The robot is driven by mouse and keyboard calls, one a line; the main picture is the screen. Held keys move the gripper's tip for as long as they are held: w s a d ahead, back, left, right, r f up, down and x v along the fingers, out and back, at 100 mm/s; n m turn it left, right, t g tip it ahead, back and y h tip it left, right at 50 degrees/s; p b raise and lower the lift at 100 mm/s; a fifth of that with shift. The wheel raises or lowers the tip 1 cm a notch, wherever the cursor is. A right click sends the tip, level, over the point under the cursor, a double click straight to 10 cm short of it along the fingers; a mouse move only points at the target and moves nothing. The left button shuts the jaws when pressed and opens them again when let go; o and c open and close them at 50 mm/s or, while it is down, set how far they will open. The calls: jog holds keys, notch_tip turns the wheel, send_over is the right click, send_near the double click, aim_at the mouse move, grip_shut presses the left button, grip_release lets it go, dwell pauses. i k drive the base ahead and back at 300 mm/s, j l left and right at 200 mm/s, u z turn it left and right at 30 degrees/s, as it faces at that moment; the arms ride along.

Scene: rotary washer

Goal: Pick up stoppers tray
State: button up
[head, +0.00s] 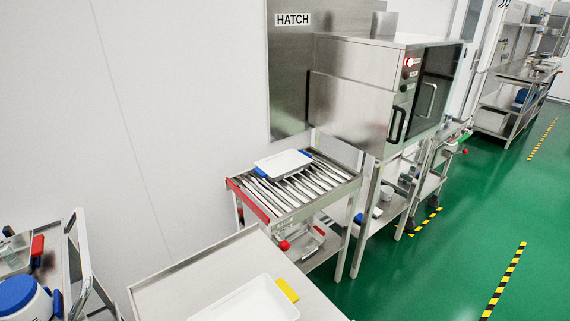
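Two white trays show in the head view. One tray with blue handles (283,163) lies on a roller rack (327,184) below the hatch, and it looks empty. The other tray, with a yellow handle (246,303), lies on a steel table (192,275) at the bottom and is cut off by the frame edge. The visible part of its inside looks empty. No label tells which one is the stoppers tray. My gripper is not in view.
A steel cabinet (357,91) with a door handle and red light stands behind the rack. A blue-lidded container (22,296) and a steel frame stand at the lower left. Shelves (510,98) stand at the far right. The green floor (440,262) on the right is clear.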

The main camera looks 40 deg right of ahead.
aim_at(276, 167)
jog(key=i+l+u, duration=0.1)
jog(key=l, duration=0.55)
jog(key=i+l+u, duration=0.1)
jog(key=l, duration=0.6)
jog(key=i+l+u, duration=0.1)
jog(key=l, duration=0.55)
jog(key=i+l+u, duration=0.1)
jog(key=l, duration=0.6)
